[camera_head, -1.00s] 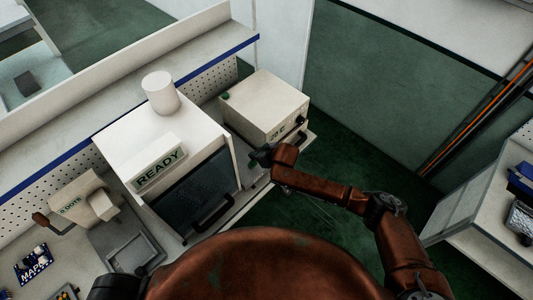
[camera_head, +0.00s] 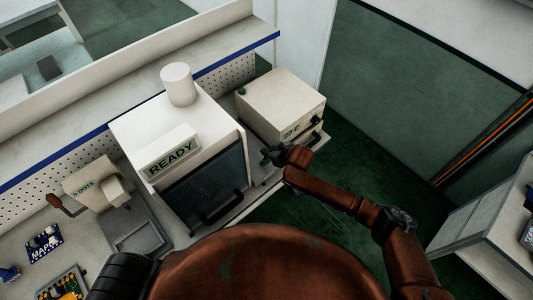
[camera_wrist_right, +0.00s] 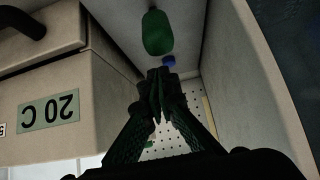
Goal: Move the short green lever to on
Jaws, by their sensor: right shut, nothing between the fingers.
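A short, rounded green lever grip (camera_wrist_right: 157,32) shows at the top of the right wrist view, in the gap between a label-bearing box and a pale panel. My right gripper (camera_wrist_right: 160,82) is shut and empty, with its tips just short of the grip in that picture; I cannot tell whether they touch. In the head view my right gripper (camera_head: 272,155) is at the front of the bench, between the READY machine (camera_head: 180,130) and the white box (camera_head: 283,103). The lever is hard to tell from the dark fingers there. My left gripper is out of view.
The box with the 20 C label (camera_wrist_right: 48,111) is close to the left of my fingers in the wrist view. A small blue part (camera_wrist_right: 168,61) shows beyond the tips. The READY machine has a dark front handle (camera_head: 222,207). Green floor (camera_head: 365,160) is open at right.

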